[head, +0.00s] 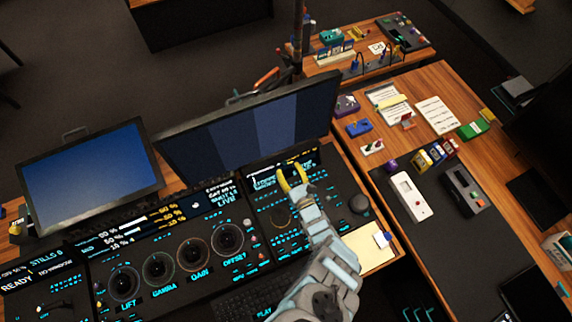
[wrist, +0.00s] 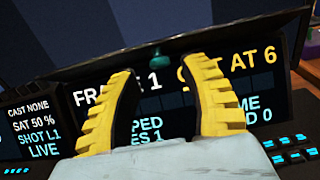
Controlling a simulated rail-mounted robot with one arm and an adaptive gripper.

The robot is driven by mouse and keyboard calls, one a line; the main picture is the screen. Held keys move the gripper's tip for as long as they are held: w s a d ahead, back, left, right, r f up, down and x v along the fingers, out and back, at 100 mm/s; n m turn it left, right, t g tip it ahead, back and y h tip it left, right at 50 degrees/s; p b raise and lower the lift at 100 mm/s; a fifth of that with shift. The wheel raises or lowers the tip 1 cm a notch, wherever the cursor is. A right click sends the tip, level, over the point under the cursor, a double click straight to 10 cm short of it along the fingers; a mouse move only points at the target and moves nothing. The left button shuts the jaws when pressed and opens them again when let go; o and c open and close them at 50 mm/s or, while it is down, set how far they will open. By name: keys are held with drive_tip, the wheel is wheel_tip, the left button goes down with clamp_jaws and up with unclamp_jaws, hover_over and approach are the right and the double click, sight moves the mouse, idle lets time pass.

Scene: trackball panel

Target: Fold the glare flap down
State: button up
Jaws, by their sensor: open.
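The glare flap (wrist: 235,39) shows in the wrist view as a dark strip standing out along the top of a small status display (wrist: 262,85). A teal knob (wrist: 174,60) sits at its lower middle. The display's text shows below the flap, partly hidden by my fingers. My gripper (wrist: 160,76) is open and empty, with its yellow fingers spread in front of the display and the knob beyond and between the tips. In the head view my gripper (head: 292,179) is over the upper right of the console; the flap is too small to make out clearly there.
A large monitor (head: 250,125) stands right behind the display, and another monitor (head: 90,175) is to the left. Dials, keys and a black trackball (head: 359,204) cover the console. A wooden side desk (head: 440,85) with small devices and papers is at the right.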

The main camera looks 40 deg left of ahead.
drive_tip(key=shift+x, duration=1.1)
